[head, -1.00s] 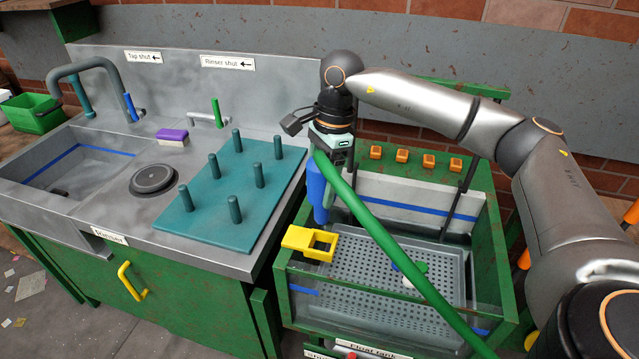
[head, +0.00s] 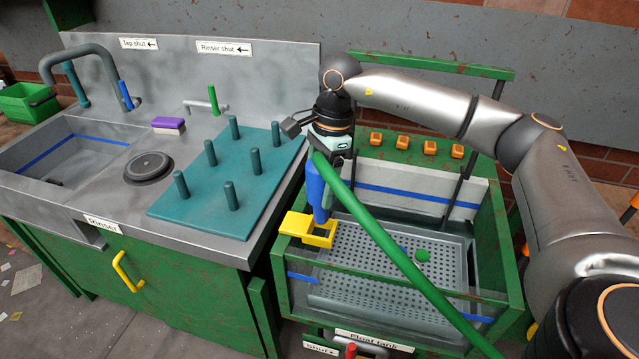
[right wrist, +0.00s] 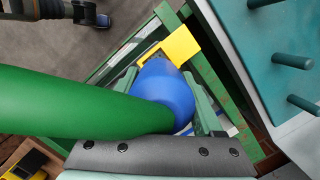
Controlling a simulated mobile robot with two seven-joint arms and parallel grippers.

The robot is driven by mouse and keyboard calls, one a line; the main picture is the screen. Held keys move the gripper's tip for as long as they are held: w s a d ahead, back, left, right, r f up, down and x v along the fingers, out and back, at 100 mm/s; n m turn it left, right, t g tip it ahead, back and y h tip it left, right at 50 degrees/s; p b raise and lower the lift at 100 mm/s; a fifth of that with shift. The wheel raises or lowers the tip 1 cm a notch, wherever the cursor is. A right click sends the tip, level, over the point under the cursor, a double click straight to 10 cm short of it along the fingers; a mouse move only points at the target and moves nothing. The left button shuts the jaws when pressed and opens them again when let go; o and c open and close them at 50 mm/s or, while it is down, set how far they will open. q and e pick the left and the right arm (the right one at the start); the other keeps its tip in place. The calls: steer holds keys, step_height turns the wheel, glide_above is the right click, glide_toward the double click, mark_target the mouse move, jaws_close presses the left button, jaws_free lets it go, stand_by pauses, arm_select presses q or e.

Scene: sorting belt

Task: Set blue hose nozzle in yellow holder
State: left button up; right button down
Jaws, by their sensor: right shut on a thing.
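The blue hose nozzle (head: 316,187) hangs roughly upright from my right gripper (head: 330,150), which is shut on it. The yellow holder (head: 296,224) sits on the near left rim of the tank. In the head view the nozzle's narrow lower end meets the holder's opening; whether it is inside or just above is unclear. The right wrist view shows the nozzle (right wrist: 163,88) between the green fingers, covering part of the holder (right wrist: 180,44). The green hose (head: 385,240) runs from the gripper down across the tank.
The teal peg board (head: 208,215) and steel sink bench stand close on the left.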

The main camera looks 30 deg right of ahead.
mark_target(319, 217)
steer(key=shift+a, duration=0.1)
steer(key=shift+f, duration=0.1)
stand_by(0.3)
steer(key=shift+f+b, duration=1.25)
steer(key=shift+f, duration=0.45)
steer(key=shift+f, duration=0.1)
steer(key=shift+f+b, duration=0.95)
steer(key=shift+f, duration=0.3)
steer(key=shift+f, duration=0.1)
steer(key=shift+f+b, duration=0.5)
steer(key=shift+f, duration=0.15)
steer(key=shift+f+b, duration=0.4)
steer(key=shift+f, duration=0.15)
